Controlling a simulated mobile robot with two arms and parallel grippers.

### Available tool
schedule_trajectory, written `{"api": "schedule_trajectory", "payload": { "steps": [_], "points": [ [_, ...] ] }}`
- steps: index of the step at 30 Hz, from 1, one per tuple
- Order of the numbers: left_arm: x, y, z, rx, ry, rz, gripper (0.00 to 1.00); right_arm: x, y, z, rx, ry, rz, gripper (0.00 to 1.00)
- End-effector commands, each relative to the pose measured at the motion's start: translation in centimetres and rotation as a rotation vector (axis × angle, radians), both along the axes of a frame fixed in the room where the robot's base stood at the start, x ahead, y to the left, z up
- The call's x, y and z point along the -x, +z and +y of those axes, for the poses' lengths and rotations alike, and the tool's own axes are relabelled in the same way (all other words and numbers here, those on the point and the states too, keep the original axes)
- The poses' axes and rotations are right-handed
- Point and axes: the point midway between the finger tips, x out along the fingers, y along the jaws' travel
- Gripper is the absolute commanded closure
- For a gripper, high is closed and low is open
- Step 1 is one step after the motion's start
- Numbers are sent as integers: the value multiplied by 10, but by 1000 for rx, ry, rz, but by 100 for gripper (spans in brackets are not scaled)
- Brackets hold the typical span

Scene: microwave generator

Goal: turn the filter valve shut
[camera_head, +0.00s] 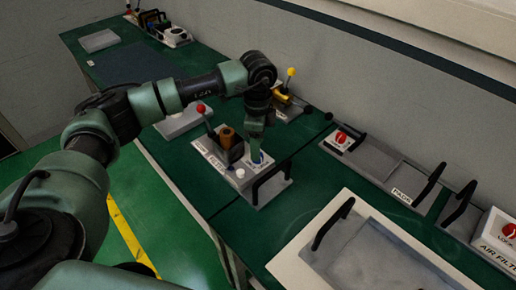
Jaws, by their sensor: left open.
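The filter unit (212,157) is a pale plate labelled FILTER on the green bench. I cannot tell whether the fingers touch the part, or for certain which part is the valve. My right gripper is not in view.
A black handle (268,177) stands close to the right of my left gripper. Behind it is a yellow-knobbed lever (291,72). A pale tray (350,250) with black handles fills the front right. Units with red knobs, such as the air filter box (499,238), lie further right.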

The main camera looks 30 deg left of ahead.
Motion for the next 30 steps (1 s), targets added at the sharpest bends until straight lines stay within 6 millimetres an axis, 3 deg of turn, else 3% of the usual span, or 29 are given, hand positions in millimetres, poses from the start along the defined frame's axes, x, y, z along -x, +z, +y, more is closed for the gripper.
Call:
{"api": "schedule_trajectory", "payload": {
  "steps": [7,16,17,22,30],
  "points": [
    [0,-28,-1,3,-3,1,48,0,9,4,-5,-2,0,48],
    [0,-33,-1,4,-3,-1,48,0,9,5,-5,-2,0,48],
    [0,-32,-1,4,-3,-1,51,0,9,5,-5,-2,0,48],
    [0,-32,-1,4,-3,-1,98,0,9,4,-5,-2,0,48],
    [0,-32,-1,4,-18,-1,100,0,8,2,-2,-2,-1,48]
  ]
}}
